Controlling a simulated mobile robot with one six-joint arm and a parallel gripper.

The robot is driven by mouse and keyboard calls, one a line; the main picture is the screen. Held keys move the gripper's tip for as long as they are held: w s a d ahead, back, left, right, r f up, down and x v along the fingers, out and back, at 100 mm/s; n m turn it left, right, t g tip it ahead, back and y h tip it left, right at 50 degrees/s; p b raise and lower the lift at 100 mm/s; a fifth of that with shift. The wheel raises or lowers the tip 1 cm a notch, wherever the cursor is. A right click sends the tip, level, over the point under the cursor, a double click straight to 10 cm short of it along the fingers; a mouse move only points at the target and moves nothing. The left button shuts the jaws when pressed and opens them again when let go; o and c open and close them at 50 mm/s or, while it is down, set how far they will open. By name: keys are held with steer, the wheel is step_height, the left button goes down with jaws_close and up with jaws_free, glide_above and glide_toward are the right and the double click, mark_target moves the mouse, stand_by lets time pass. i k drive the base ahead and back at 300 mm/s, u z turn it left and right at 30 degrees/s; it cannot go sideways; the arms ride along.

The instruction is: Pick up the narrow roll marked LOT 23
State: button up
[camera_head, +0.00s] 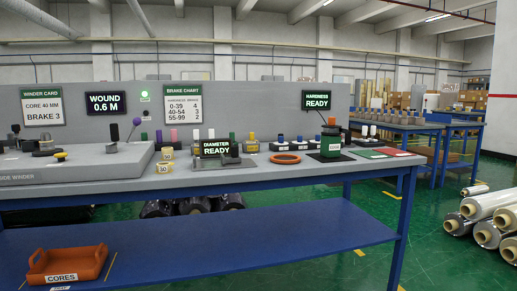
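No label reading LOT 23 can be made out in this view. A small yellowish roll (165,167) with a tag that seems to read 30 sits on the grey bench top (120,188), left of the middle. A second small yellowish roll (167,153) stands just behind it. Several wrapped rolls with tan cores (490,204) lie stacked on the floor at the right, and I can read no marks on them. Several dark wrapped rolls (195,205) show partly behind the bench, low down. My gripper is not in view.
An orange CORES tray (68,278) sits on the blue lower shelf (240,240). Green floor (440,250) is clear between bench and stacked rolls.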

mark_target(248, 146)
steer(key=u, duration=0.05)
steer(key=i, duration=1)
steer(key=z, duration=0.1)
